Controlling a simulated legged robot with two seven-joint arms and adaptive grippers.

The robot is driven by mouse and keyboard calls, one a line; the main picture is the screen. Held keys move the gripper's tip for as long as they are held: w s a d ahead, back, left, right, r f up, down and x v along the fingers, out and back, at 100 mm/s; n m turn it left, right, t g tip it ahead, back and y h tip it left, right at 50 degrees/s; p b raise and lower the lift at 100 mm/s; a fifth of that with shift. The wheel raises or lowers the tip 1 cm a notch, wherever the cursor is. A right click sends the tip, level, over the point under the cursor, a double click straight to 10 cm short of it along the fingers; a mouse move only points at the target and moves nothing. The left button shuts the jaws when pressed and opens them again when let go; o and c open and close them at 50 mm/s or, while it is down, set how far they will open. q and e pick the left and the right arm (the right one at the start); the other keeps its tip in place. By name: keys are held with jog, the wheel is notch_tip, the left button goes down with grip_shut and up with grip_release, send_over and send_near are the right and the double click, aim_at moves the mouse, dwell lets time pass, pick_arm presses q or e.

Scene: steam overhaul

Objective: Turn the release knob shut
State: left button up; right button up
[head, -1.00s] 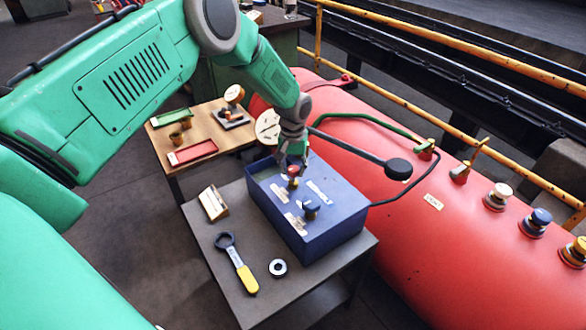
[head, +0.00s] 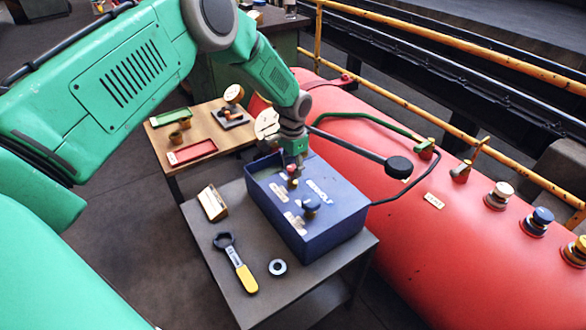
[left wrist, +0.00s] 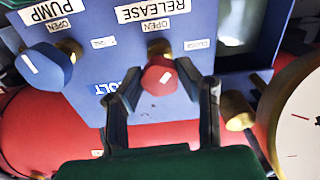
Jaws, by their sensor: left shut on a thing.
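The red release knob (head: 292,169) is on top of the blue box (head: 318,232). In the left wrist view, the knob (left wrist: 157,76) sits below the upside-down RELEASE label (left wrist: 152,11), with a small OPEN tag above it and a CLOSE tag (left wrist: 197,45) to its upper right. A short white mark shows on the knob's face. My left gripper (head: 290,176) is over the knob from above, with one finger on either side, shut on it. The fingers partly hide the knob in the head view. My right gripper is not in view.
A blue PUMP knob (head: 310,206) stands nearby on the box. A long black-ended lever (head: 355,148) extends right from beside my wrist. A wrench (head: 237,264) and a ring (head: 278,267) lie on the grey table (head: 225,300). A red tank (head: 420,250) stands right.

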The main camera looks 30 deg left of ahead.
aim_at(293, 166)
pick_arm(q)
jog(key=m, duration=0.4)
jog(key=shift+w+m, duration=0.1)
jog(key=shift+m, duration=0.2)
jog(key=m, duration=0.4)
jog(key=shift+m+b, duration=0.35)
jog(key=shift+m, duration=0.05)
jog(key=o, duration=1.1)
jog(key=shift+o, duration=0.2)
notch_tip(293, 166, up, 12)
jog(key=shift+f, duration=0.15)
jog(key=shift+a, duration=0.1)
